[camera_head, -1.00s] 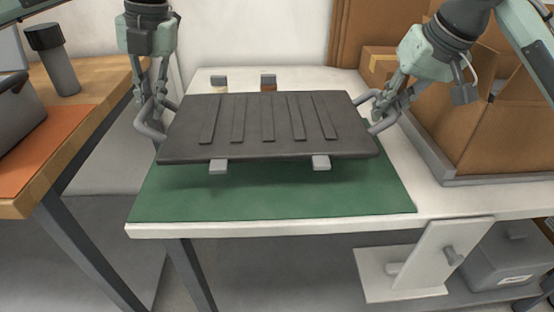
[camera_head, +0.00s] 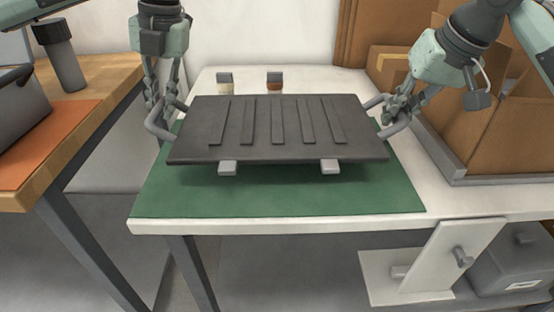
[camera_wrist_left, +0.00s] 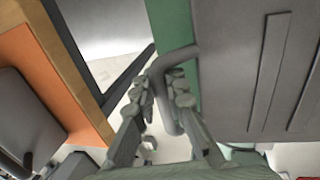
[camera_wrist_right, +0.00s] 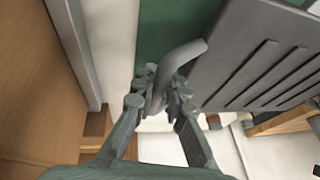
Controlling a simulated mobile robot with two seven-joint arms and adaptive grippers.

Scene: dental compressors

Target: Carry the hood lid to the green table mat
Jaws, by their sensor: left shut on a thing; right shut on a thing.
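The dark grey hood lid (camera_head: 277,148) with raised ribs is above the green table mat (camera_head: 300,203) in the head view, hiding much of it. A gap under its front edge shows; whether any part touches the mat I cannot tell. My left gripper (camera_head: 160,108) is shut on the lid's left handle, a grey bent bar (camera_wrist_left: 168,82). My right gripper (camera_head: 398,108) is shut on the lid's right handle, which shows in the right wrist view (camera_wrist_right: 172,68). Two light tabs (camera_head: 228,167) stick out under the lid's front edge.
The white table (camera_head: 440,198) carries the mat. Two small jars (camera_head: 274,83) stand behind the lid. A cardboard box (camera_head: 500,140) in a grey tray stands at the right. A wooden table with an orange mat (camera_head: 50,140) is at the left, across a gap.

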